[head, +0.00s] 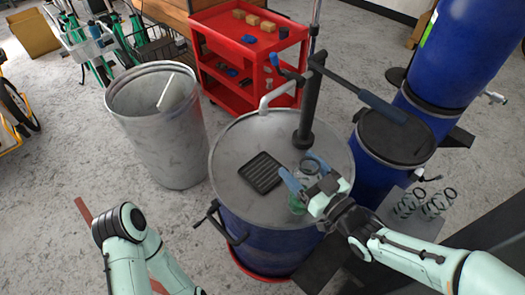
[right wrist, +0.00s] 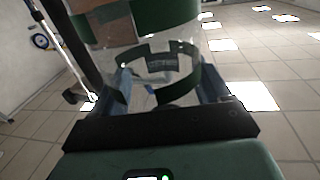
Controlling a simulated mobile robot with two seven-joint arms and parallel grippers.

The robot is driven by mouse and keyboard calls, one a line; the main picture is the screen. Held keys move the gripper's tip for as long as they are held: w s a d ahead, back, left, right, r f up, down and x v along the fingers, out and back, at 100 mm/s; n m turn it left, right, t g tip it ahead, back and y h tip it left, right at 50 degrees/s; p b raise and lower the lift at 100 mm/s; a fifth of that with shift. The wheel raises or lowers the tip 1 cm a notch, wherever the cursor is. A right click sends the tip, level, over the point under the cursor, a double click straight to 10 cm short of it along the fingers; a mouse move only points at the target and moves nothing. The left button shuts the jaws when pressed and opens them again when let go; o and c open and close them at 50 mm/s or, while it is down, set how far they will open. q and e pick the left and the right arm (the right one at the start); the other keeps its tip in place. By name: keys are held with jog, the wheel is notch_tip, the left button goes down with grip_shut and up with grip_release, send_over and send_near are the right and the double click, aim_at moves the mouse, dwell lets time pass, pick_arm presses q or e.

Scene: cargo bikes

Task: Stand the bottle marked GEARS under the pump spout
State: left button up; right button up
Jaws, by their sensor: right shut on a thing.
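My right gripper (head: 303,182) is shut on a clear bottle with a green band (head: 297,204), above the right front part of the grey drum top (head: 235,150). In the right wrist view the bottle (right wrist: 140,70) fills the space between the fingers, with green bands and a brownish patch. I cannot read GEARS on it. The dark pump (head: 305,115) stands behind the gripper. Its pale bent spout (head: 265,103) points down toward the back left of the lid. A black ribbed tray (head: 261,172) lies on the lid, left of the bottle and empty. My left gripper is out of view.
A blue pump handle (head: 382,106) reaches out to the right. Blue drums (head: 385,170) stand at the right, beside springs (head: 420,203). An open grey bin (head: 160,140) and a red cart (head: 235,90) stand behind. The lid's left part is clear.

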jog(key=f+p+x, duration=0.2)
jog(key=f+x, duration=0.1)
jog(key=x, duration=1.3)
jog(key=shift+w+a+f, duration=0.2)
jog(key=shift+w+a, duration=0.1)
jog(key=shift+a, duration=0.05)
jog(key=shift+f+b, duration=0.25)
jog(key=shift+b, duration=0.1)
jog(key=o, duration=1.6)
jog(key=shift+r, duration=0.1)
